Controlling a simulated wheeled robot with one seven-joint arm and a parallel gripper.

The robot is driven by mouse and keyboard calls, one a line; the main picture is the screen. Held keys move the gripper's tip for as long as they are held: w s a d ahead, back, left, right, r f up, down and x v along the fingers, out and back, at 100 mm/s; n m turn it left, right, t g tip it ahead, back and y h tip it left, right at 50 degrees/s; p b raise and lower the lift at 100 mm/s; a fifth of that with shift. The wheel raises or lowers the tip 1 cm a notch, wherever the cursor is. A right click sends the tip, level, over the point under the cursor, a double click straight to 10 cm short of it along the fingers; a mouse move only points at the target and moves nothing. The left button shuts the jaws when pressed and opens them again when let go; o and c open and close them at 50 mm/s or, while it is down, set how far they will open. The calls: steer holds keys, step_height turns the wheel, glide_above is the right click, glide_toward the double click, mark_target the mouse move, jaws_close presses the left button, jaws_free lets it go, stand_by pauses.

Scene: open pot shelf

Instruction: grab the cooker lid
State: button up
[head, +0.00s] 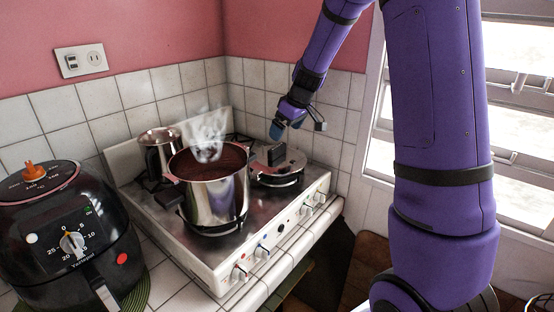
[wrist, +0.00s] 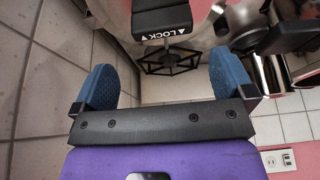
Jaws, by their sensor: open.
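My gripper (head: 298,130) is above the lid, open and empty. Its two blue fingers are spread wide in the wrist view (wrist: 165,75), apart from the handle. Much of the lid is cut off there.
A tall steel pot (head: 228,203) with dark red contents and steam stands left of the lid. A smaller metal pot (head: 158,143) is behind it. A black air fryer (head: 70,235) is at the left. Tiled walls (head: 345,100) close off the back; a window is at right.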

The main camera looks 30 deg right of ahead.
mark_target(277, 146)
steer(key=x, duration=0.8)
steer(key=shift+a, duration=0.2)
steer(key=c, duration=1)
